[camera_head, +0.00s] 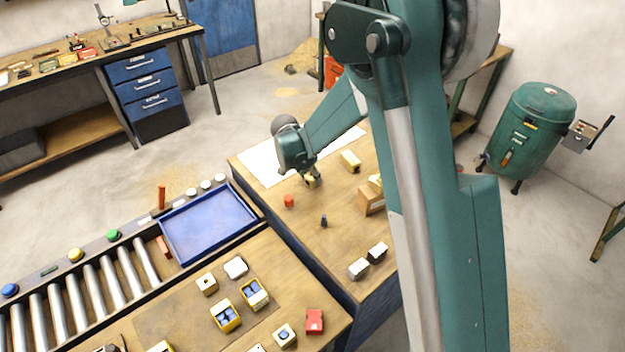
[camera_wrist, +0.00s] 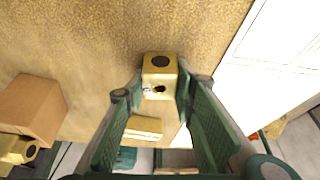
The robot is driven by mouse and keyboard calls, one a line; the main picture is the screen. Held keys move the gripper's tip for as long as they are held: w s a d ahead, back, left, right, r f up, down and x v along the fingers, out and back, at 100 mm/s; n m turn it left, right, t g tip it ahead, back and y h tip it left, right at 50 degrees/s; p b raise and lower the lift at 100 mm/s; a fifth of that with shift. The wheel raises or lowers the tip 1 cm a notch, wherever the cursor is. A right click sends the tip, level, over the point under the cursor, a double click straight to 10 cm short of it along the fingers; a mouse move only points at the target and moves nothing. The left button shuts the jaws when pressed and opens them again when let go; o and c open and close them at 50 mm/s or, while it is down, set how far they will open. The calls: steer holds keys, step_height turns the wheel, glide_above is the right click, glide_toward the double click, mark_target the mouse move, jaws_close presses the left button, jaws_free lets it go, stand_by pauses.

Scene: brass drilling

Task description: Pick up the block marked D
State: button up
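A small brass block (camera_wrist: 160,82) with dark round holes sits between the fingertips of my gripper (camera_wrist: 160,76) in the wrist view. A small pale mark shows on its near face, but I cannot read the letter. Both green fingers lie close along its sides; whether they press on it I cannot tell. In the head view my gripper (camera_head: 311,181) is low over the wooden table, with the block (camera_head: 310,182) partly hidden at its tip. A longer brass block (camera_head: 350,160) lies to the right on the table; no letter is readable on it.
A cardboard box (camera_head: 371,200) stands right of my gripper, a white sheet (camera_head: 262,165) lies behind it. A red piece (camera_head: 289,201) and a small dark blue piece (camera_head: 324,221) are nearer.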

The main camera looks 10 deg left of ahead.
steer(key=c, duration=0.6)
steer(key=shift+o, duration=0.2)
steer(key=shift+r, duration=0.15)
steer(key=shift+r, duration=4.9)
